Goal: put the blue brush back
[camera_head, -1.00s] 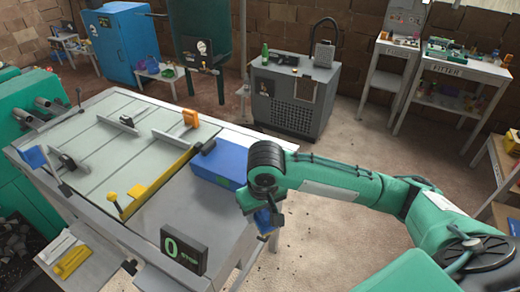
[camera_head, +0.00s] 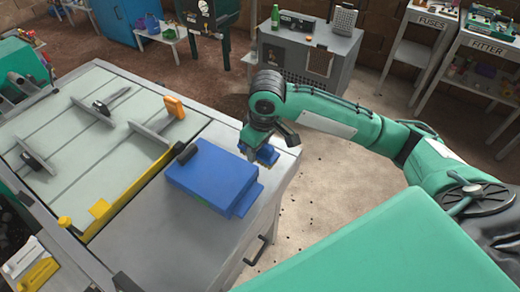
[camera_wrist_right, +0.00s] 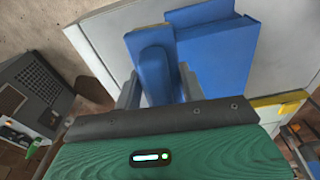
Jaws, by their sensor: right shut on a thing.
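My right gripper (camera_head: 258,150) is at the table's far right corner, just beyond the blue box. It is shut on the blue brush (camera_head: 267,155), whose blue body shows below the jaws. In the right wrist view the brush (camera_wrist_right: 154,72) stands between the two grey fingers, close beside the blue box (camera_wrist_right: 215,55). I cannot tell whether the brush touches the table top. My left gripper is not in view.
The blue box (camera_head: 208,178) lies on the grey table (camera_head: 190,240), next to a pale slatted bed (camera_head: 70,140) with a yellow edge strip. Bare table lies in front of the box. A grey cabinet (camera_head: 305,60) stands on the floor behind.

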